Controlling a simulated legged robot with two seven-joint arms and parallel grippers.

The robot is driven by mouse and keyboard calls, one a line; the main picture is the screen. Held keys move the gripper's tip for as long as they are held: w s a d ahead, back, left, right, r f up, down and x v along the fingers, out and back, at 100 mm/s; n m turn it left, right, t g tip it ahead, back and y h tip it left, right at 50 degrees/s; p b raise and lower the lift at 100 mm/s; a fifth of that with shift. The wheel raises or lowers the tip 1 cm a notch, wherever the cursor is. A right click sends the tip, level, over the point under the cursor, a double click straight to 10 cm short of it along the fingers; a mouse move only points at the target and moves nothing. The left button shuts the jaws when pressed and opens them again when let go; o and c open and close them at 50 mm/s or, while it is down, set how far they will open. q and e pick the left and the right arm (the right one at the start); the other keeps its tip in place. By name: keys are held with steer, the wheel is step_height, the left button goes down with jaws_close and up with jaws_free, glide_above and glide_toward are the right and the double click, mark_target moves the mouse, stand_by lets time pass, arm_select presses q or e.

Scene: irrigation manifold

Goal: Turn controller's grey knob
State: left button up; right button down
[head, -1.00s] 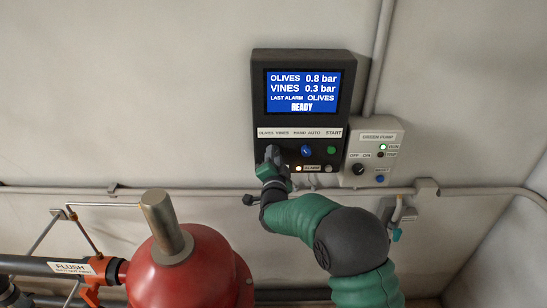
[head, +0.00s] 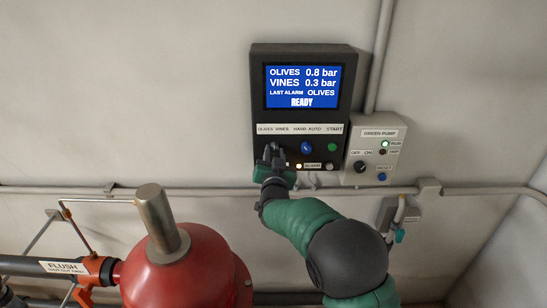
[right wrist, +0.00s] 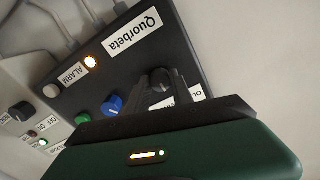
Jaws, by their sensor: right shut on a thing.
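The controller (head: 257,95) is a dark box on the wall with a blue screen reading OLIVES 0.8 bar, VINES 0.3 bar, LAST ALARM OLIVES, READY. My right gripper (head: 270,154) is at its lower left, under the OLIVES VINES label. In the right wrist view, its dark fingers (right wrist: 158,88) are shut on the grey knob (right wrist: 162,78), which they largely hide. The knob's pointing direction cannot be made out. My left gripper is not in view.
Right of the gripper are a blue HAND AUTO knob (head: 306,148), a green START button (head: 332,147) and a lit amber ALARM lamp (head: 299,166). A red tank (head: 190,270) stands in front, lower left.

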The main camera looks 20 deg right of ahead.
steer(key=n, duration=0.3)
steer(key=shift+f, duration=0.25)
steer(key=shift+n, duration=1.9)
steer(key=c, duration=1.3)
jaws_free()
steer(key=shift+o, duration=0.9)
steer(key=shift+r, duration=0.15)
